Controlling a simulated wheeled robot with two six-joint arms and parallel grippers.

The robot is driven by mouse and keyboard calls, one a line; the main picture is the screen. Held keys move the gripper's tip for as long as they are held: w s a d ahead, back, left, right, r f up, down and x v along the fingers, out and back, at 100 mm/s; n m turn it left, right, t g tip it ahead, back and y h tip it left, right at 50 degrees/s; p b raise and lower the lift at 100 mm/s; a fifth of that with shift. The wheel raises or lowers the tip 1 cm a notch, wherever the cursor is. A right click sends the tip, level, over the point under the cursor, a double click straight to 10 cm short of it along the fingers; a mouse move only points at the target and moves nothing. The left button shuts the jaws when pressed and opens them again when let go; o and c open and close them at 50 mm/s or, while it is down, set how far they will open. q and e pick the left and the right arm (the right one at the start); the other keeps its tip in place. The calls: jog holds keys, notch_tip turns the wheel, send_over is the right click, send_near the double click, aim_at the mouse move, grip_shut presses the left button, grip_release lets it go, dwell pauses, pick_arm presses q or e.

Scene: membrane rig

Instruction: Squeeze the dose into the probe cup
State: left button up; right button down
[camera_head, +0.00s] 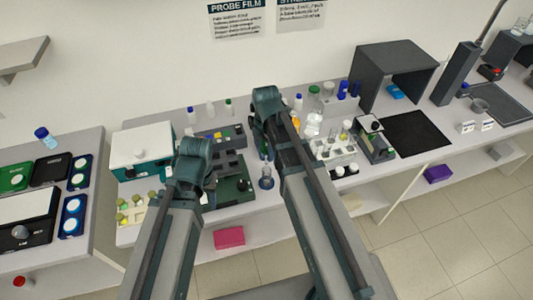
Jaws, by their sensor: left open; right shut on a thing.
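My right gripper (265,154) is over the middle of the bench, pointing down, shut on a slim thing that its own arm mostly hides; I cannot tell what it is. Just below it a small clear glass vessel (266,183) stands near the bench's front edge; I cannot tell whether it is the probe cup. My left gripper (190,185) is open, over the bench in front of the white-and-teal box. Its fingers are largely hidden by my arm. A dark green rig (238,186) lies between the two grippers. I cannot see any dose.
A white-and-teal box (142,146) and a rack of yellow-green capped vials (130,209) stand at left. Bottles, a white rack (335,152) and a dark instrument (374,140) stand at right. A black mat (415,134) lies clear beyond. A dark hood (393,69) stands behind.

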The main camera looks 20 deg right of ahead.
jog(key=shift+r, duration=0.5)
jog(key=shift+f, duration=0.1)
jog(key=shift+f, duration=0.2)
notch_tip(320, 180, down, 9)
jog(key=b, duration=0.9)
jog(key=shift+f, duration=0.1)
jog(key=c, duration=0.9)
grip_release()
grip_shut()
jog(key=shift+f+b, duration=0.2)
jog(key=shift+b, duration=0.2)
